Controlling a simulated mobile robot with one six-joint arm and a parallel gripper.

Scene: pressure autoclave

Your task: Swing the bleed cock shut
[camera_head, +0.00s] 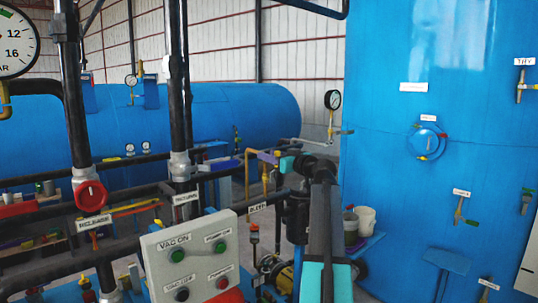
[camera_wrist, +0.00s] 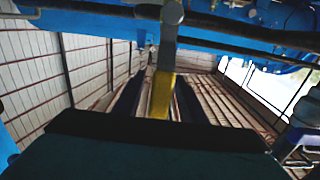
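The bleed cock stands on a thin brass pipe (camera_head: 247,178) above the white BLEED label (camera_head: 257,207) in the head view. In the wrist view its yellow lever (camera_wrist: 161,95) runs down from a grey fitting (camera_wrist: 172,14) and lies between my two dark fingers. My gripper (camera_head: 265,156) reaches left to the top of the brass pipe in the head view. In the wrist view my gripper (camera_wrist: 160,82) is open, with a finger on either side of the lever. Gaps seem to show beside the lever; contact is not clear. In the head view the lever is mostly hidden.
A grey control box (camera_head: 190,258) with several buttons stands at the front. Dark vertical pipes (camera_head: 178,90) and a red handwheel (camera_head: 90,195) are to the left. A large blue vessel (camera_head: 440,90) fills the right. A pressure gauge (camera_head: 333,100) stands behind my arm.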

